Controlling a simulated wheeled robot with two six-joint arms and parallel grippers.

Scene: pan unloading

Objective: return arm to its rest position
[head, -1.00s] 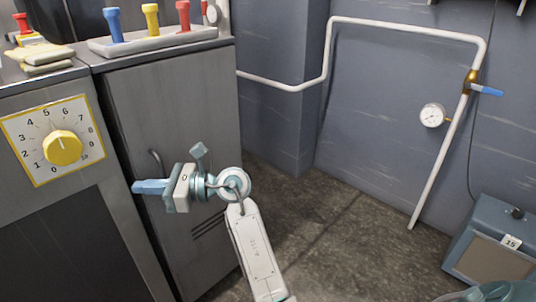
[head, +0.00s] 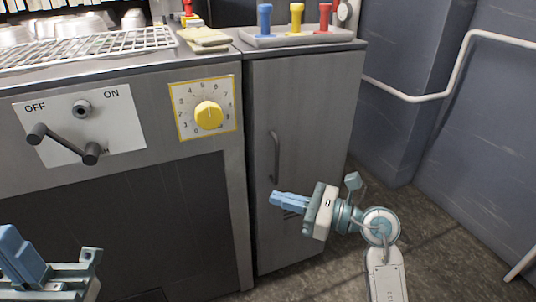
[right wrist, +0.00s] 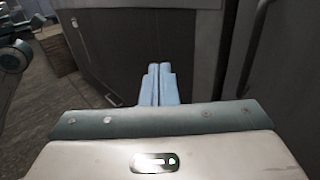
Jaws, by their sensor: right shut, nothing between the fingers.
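My right gripper (head: 278,198) is in front of the grey cabinet door in the head view, with its blue fingers pointing left. The fingers are closed together with nothing between them. In the right wrist view the same gripper (right wrist: 158,86) shows its two blue fingers side by side and touching. My left gripper (head: 20,258) shows at the lower left corner of the head view, partly cut off by the frame edge. Its blue fingers are seen at an angle that does not show whether they are apart.
The grey cabinet (head: 310,110) has a vertical handle (head: 273,157). Left of it stands a unit with a yellow dial (head: 208,115) and a black lever (head: 62,144). A tray (head: 305,37) with coloured pegs and a wire rack (head: 85,47) are on top. Floor shows at right.

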